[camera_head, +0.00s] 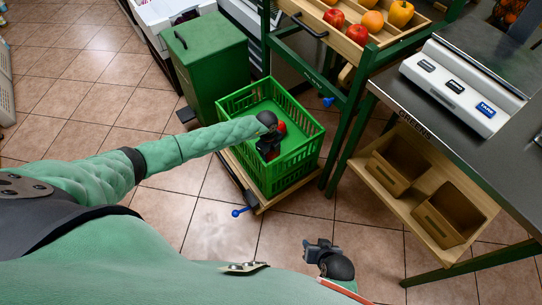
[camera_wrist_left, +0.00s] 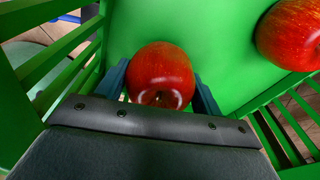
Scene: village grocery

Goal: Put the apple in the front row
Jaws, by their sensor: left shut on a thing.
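A red apple (camera_wrist_left: 161,76) sits between the two fingers of my left gripper (camera_wrist_left: 160,92) in the left wrist view, and the fingers touch its sides. This gripper is low inside a green slatted crate (camera_head: 229,108), shown in the head view (camera_head: 268,152). A second red apple (camera_wrist_left: 290,33) lies on the crate floor, apart from the gripper. One red apple (camera_head: 281,128) peeks out beside my left wrist in the head view; I cannot tell which one. My right gripper (camera_head: 318,249) hangs over the floor in front; its fingers are too small to judge.
A green bin (camera_head: 205,60) stands left of the crate. A counter with a scale (camera_head: 462,85) is at right. Floor is clear at left.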

